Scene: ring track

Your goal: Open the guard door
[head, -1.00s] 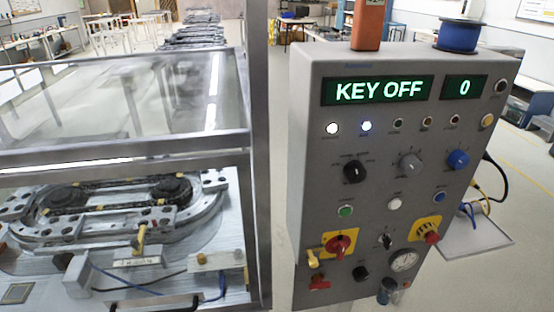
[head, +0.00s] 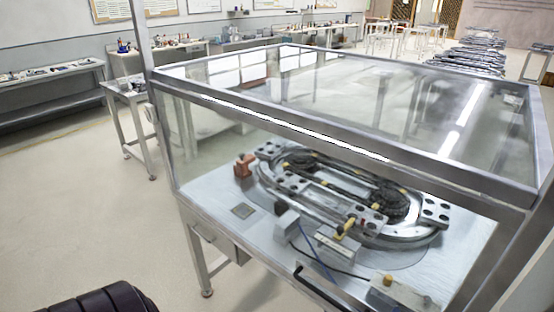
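The guard is a clear-walled enclosure with a grey metal frame over a ring track (head: 330,200). Its front clear panel, the guard door (head: 215,150), appears shut in its frame. A black bar handle (head: 320,290) shows low on the front side, at the bottom of the head view, partly cut off by the picture edge. Neither of my grippers is in view. A dark ribbed rounded part at the bottom left looks like part of my own arm, but its gripper end does not show.
A small table (head: 135,115) stands left of the enclosure, and a long bench (head: 50,100) runs along the left wall. The floor (head: 80,220) left of the enclosure is clear. A metal post (head: 142,45) rises at its left corner.

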